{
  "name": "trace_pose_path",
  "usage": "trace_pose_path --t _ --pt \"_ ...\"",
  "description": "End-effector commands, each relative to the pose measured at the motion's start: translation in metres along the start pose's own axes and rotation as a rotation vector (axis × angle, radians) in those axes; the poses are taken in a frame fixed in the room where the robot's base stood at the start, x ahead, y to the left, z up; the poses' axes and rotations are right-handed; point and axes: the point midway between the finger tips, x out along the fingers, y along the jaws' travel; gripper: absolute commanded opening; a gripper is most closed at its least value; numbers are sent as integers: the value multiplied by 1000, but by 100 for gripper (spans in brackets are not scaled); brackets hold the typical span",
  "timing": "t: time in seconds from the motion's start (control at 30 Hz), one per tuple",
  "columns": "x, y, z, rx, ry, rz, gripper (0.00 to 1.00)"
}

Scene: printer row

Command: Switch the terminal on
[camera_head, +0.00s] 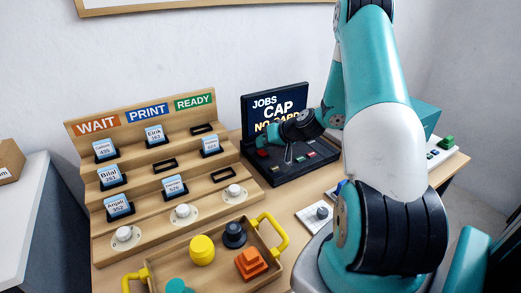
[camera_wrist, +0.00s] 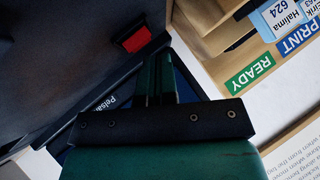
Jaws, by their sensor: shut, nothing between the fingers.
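The terminal (camera_head: 285,172) is a dark unit with an upright black screen (camera_head: 262,102) reading "JOBS", "CAP" and a partly hidden "NO CARD" line. A red rocker switch (camera_head: 262,153) sits at the left of its base; it also shows close up in the wrist view (camera_wrist: 135,38). My arm and gripper hide part of the screen.
A stepped wooden rack (camera_head: 160,215) with WAIT, PRINT and READY labels, several cards and white knobs stands left of the terminal. A wooden tray (camera_head: 160,271) with yellow handles holds coloured pieces in front. A teal box (camera_head: 424,119) and a green-buttoned device (camera_head: 446,142) stand at right.

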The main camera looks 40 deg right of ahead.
Motion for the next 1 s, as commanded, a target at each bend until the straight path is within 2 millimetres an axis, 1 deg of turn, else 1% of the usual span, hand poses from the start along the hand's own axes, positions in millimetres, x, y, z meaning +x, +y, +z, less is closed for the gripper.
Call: trace_pose_path --t 0.2,0.6,1.0 --pt "-8 -6 -6 0 1 0 0" --pt "-10 -8 -8 0 1 0 0" --pt "-37 -27 -28 0 1 0 0"
